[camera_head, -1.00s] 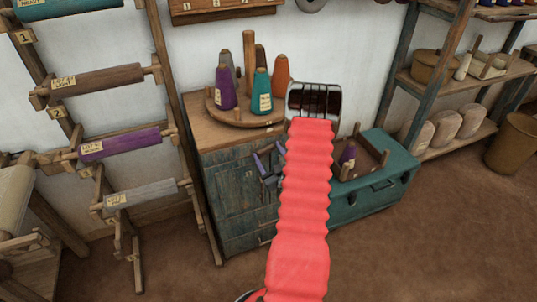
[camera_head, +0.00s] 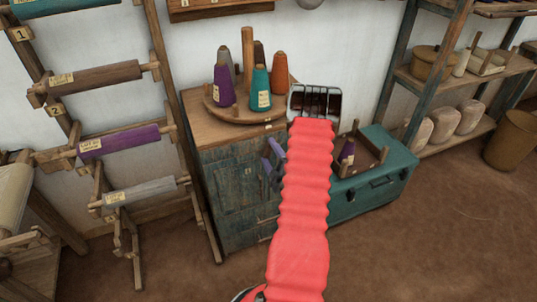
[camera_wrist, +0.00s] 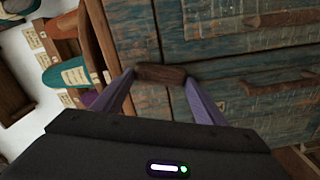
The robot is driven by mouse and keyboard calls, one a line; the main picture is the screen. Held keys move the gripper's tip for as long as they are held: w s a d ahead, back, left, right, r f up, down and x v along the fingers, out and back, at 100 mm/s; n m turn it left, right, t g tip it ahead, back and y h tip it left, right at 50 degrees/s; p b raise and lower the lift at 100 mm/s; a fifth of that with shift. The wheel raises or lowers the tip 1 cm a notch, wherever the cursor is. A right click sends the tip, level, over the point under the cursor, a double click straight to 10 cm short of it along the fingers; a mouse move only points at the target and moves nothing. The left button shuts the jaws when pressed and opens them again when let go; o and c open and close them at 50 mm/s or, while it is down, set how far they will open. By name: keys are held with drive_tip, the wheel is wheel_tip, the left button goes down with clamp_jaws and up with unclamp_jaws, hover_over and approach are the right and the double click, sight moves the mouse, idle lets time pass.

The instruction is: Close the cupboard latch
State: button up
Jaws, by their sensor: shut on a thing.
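The cupboard (camera_head: 222,188) is a worn blue-green wooden cabinet with a brown top, left of my red arm in the head view. Its weathered front also fills much of the wrist view (camera_wrist: 240,65). The latch (camera_wrist: 160,73) is a short dark brown wooden bar on that front, close to the gaps between panels. My gripper (camera_wrist: 159,77) has purple fingers, one at each end of the latch, and is shut on it. In the head view my gripper (camera_head: 272,162) is at the cupboard's right side, partly behind my arm, and the latch cannot be made out.
A round tray (camera_head: 246,117) with several yarn cones stands on the cupboard. A teal chest (camera_head: 375,190) is close on the right, with a wooden peg frame on top. A rack of rollers (camera_head: 120,145) stands to the left. Brown floor is open at the front right.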

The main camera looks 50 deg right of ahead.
drive_tip(key=shift+s+f+n, duration=0.1)
drive_tip(key=shift+f+n, duration=0.1)
drive_tip(key=shift+n, duration=0.75)
drive_tip(key=shift+f+n, duration=0.15)
drive_tip(key=shift+n, duration=0.8)
drive_tip(key=o, duration=1.1)
drive_tip(key=shift+d+r, duration=0.1)
drive_tip(key=shift+d, duration=0.05)
drive_tip(key=shift+c, duration=0.2)
drive_tip(key=shift+s, duration=0.1)
drive_tip(key=v, duration=1.3)
drive_tip(key=shift+s, duration=0.25)
